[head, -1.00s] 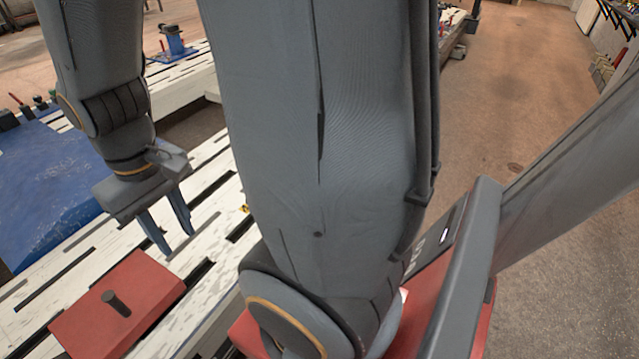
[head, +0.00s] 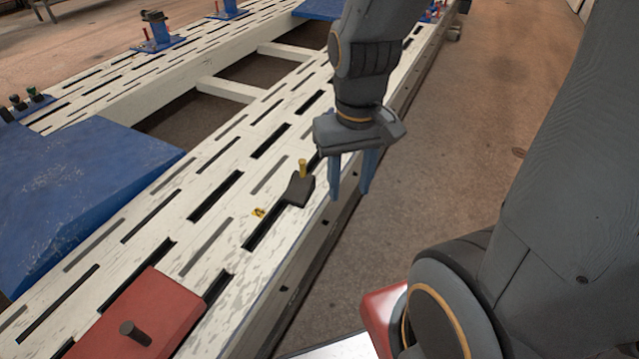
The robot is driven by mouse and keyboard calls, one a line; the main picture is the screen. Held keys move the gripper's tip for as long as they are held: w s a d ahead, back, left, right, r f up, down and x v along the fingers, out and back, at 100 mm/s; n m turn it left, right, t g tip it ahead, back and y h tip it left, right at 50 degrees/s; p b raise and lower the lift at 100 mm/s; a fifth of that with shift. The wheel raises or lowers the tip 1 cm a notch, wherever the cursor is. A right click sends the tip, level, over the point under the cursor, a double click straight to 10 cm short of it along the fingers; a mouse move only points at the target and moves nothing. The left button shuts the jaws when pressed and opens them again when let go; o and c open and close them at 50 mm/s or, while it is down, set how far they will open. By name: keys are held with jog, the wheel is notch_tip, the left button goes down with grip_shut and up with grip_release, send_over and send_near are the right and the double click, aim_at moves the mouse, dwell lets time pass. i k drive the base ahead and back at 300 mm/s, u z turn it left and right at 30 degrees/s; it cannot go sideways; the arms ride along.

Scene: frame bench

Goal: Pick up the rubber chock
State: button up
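A small black block with a yellow peg on top, which looks like the rubber chock (head: 299,190), sits on the white slotted bench rail near its right edge. My gripper (head: 349,196) hangs pointing down just right of the chock in the picture. Its two blue fingers are apart with nothing between them. I cannot tell exactly how high the fingertips are above the rail.
A red block with a dark peg (head: 143,322) lies on the white bench (head: 197,237) at the front left. A large blue plate (head: 75,190) covers the left side. A small yellow item (head: 258,212) lies near the chock. Bare floor (head: 480,130) is on the right.

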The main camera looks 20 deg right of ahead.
aim_at(301, 186)
jog(key=u, duration=0.55)
jog(key=k, duration=1.25)
jog(key=i, duration=0.4)
jog(key=z, duration=1.1)
jog(key=i, duration=0.8)
jog(key=z, duration=0.2)
